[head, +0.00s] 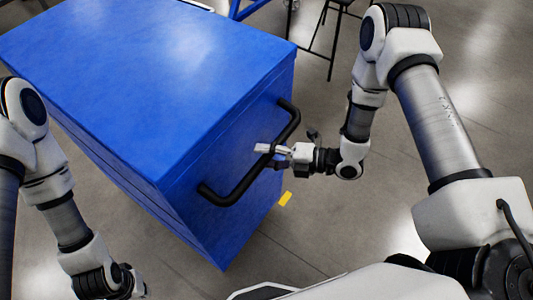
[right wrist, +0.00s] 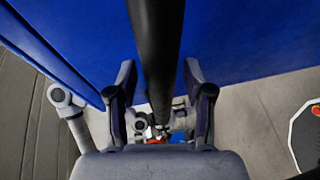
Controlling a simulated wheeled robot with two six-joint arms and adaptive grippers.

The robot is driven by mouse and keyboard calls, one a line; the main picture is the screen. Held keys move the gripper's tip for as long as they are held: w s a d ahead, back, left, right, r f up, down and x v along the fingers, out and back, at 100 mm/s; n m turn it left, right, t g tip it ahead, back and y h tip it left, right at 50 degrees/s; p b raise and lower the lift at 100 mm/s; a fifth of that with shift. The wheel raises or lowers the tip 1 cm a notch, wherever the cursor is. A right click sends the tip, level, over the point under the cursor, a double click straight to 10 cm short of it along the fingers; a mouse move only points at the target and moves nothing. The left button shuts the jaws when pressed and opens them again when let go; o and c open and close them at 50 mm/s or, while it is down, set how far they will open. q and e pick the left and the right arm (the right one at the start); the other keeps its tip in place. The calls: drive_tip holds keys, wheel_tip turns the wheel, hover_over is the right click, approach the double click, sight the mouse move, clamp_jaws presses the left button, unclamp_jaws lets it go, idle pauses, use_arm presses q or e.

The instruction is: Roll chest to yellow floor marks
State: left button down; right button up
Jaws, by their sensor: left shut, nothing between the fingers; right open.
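The blue chest (head: 150,65) fills the left and centre of the head view, with a black bar handle (head: 243,183) on its near side. My right gripper (head: 270,150) is at the handle. In the right wrist view the handle (right wrist: 157,45) runs between the two spread fingers of my right gripper (right wrist: 160,92), with gaps on both sides. My left gripper (head: 136,286) is shut and empty, low at the left, apart from the chest. A yellow floor mark (head: 286,198) shows beside the chest's lower right edge. Other marks are not seen.
A dark-framed stool or stand (head: 330,40) and a blue frame (head: 243,8) stand behind the chest at the top. The grey floor (head: 300,235) is clear in front and to the right of the chest.

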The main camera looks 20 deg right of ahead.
drive_tip(key=shift+s, duration=0.1)
drive_tip(key=shift+d+f, duration=0.1)
clamp_jaws()
drive_tip(key=shift+w+f+b, duration=0.15)
drive_tip(key=shift+w+b, duration=0.2)
drive_tip(key=shift+b, duration=0.15)
drive_tip(key=shift+w+a, duration=0.1)
drive_tip(key=shift+a, duration=0.1)
drive_tip(key=shift+r, duration=0.25)
drive_tip(key=shift+w+a, duration=0.2)
unclamp_jaws()
drive_tip(key=shift+w+a+f, duration=0.1)
